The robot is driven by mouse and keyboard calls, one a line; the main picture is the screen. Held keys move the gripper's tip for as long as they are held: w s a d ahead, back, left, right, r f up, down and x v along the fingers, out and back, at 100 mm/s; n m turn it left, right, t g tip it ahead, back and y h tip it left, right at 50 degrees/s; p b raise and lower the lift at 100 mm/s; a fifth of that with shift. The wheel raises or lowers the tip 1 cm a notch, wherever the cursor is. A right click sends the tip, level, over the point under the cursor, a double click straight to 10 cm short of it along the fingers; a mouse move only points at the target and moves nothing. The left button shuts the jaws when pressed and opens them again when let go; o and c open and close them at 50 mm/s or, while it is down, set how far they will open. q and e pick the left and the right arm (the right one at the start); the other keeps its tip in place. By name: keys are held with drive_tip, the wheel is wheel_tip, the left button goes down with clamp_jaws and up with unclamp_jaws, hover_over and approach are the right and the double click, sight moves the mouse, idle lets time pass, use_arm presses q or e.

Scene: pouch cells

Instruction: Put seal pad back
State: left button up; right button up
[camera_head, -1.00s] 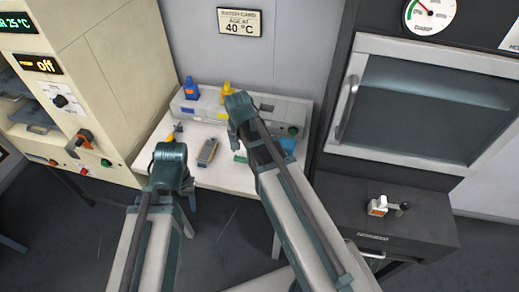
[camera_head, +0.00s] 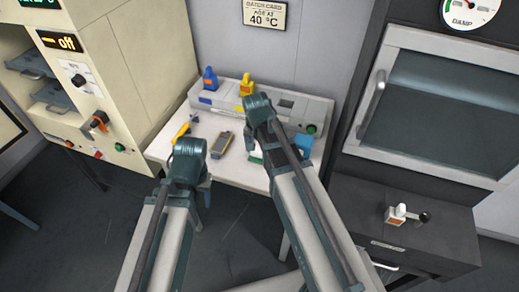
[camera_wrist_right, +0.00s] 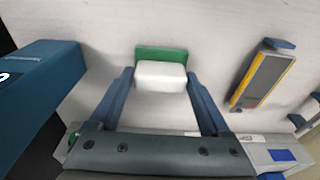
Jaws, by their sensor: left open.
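A white block with a green plate (camera_wrist_right: 161,75), which I take for the seal pad, lies between the fingertips of my right gripper (camera_wrist_right: 160,77) in the right wrist view. The fingers appear to touch its two sides. In the head view only a green bit of it (camera_head: 255,160) shows, beside my right arm over the white table. My right gripper (camera_head: 262,125) is mostly hidden there by its own wrist. My left gripper (camera_head: 206,194) is open at the front left edge of the table, its fingers largely hidden behind its wrist.
The white table (camera_head: 225,170) carries a grey station (camera_head: 285,103) with blue and yellow knobs along its back. A yellow-edged grey device (camera_wrist_right: 263,78) and a blue bin (camera_wrist_right: 38,85) flank the pad. An oven stands left, a dark cabinet right.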

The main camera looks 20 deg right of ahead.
sight(258, 159)
drive_tip(key=shift+o, duration=1)
drive_tip(key=shift+r, duration=0.1)
wheel_tip(258, 159, up, 12)
drive_tip(key=s+p, duration=0.1)
drive_tip(key=p, duration=1.1)
drive_tip(key=s+a+n+g, duration=0.1)
drive_tip(key=s+a+n, duration=0.9)
drive_tip(key=s, duration=0.3)
drive_tip(key=shift+a+n, duration=0.2)
drive_tip(key=shift+n, duration=0.1)
drive_tip(key=shift+s, duration=0.1)
